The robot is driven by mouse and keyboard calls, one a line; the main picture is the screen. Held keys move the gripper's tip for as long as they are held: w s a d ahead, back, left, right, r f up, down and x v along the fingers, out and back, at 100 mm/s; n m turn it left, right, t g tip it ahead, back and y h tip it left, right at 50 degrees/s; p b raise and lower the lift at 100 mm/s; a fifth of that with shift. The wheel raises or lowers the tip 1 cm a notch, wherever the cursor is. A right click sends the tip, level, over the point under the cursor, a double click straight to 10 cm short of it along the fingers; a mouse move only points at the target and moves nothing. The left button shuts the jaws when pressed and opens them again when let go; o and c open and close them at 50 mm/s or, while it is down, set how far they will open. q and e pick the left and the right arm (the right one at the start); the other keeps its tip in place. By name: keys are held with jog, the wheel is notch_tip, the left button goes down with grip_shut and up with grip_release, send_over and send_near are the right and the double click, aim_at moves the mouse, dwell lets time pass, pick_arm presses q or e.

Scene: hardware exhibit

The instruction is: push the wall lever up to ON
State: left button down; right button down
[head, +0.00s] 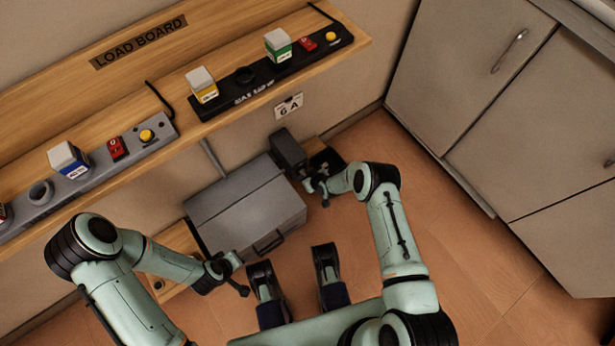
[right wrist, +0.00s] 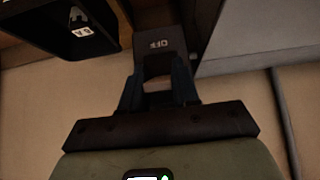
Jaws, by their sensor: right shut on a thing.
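The wall lever's dark housing (head: 287,148) is low on the wall, under the 6 A sign, at the right end of the grey box. My right gripper (head: 309,186) is at its lower front. In the right wrist view, the fingers (right wrist: 158,88) are shut on a dark grey lever part (right wrist: 158,42) with small white lettering I cannot read for sure. The fingers hide its lower part. How far up the lever stands is not clear. My left gripper (head: 240,274) looks open and empty in front of the grey box.
The grey box (head: 245,205) with a handle stands left of the lever. The wooden load board shelf (head: 355,42) with blocks and switches runs above. Cabinets (head: 470,75) stand at right. The floor (head: 450,240) before them is clear.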

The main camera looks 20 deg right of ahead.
pick_arm(q)
jog(key=shift+w+a+f, duration=0.3)
jog(key=shift+w, duration=0.3)
pick_arm(e)
jog(key=shift+w+r+g+h, duration=0.15)
jog(key=shift+r+g+h, duration=0.25)
jog(key=shift+g, duration=0.6)
jog(key=c, duration=0.9)
grip_release()
jog(key=shift+s+r, duration=0.2)
jog(key=shift+r, duration=0.25)
pick_arm(q)
jog(key=s+d+r+g+h+p, duration=0.1)
jog(key=s+d+r+p, duration=0.3)
jog(key=s, duration=0.4)
jog(key=shift+r+m+g+p, duration=0.3)
jog(key=shift+r+g, duration=0.4)
jog(key=shift+r, duration=0.15)
pick_arm(e)
jog(key=v, duration=1.2)
jog(key=shift+r, duration=0.15)
